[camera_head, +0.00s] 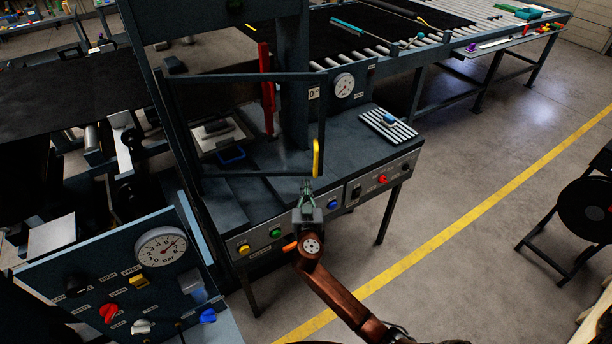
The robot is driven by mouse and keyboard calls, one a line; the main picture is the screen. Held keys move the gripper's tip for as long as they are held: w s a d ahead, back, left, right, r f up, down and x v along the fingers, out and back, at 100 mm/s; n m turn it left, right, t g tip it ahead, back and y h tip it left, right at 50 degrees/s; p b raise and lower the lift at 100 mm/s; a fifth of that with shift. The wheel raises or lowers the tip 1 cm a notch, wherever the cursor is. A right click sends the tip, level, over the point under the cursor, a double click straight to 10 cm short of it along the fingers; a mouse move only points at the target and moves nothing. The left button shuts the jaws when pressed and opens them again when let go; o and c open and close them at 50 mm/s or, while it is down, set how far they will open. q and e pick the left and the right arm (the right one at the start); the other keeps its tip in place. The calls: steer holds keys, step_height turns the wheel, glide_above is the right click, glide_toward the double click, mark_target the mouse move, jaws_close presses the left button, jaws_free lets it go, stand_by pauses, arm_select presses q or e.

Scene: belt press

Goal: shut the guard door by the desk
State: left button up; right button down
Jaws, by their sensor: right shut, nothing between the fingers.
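The guard door (323,120) is a dark frame with a clear pane on the press, and a yellow handle (316,157) stands on its right edge. The door hangs in front of the press opening; I cannot tell exactly how far it stands from its closed position. My right gripper (307,184) is shut and empty, just below and left of the yellow handle, over the front edge of the press desk (350,158). It appears apart from the handle. My left gripper is not in view.
A control panel with a gauge (161,246) and coloured knobs stands at the lower left. The desk front carries coloured buttons (276,233). A roller conveyor (480,22) runs behind. A black reel (586,209) stands at the right. The floor between is clear.

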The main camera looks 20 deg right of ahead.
mark_target(306, 171)
steer(key=shift+p+x, duration=0.45)
steer(key=shift+x, duration=1.95)
steer(key=shift+w+d, duration=0.1)
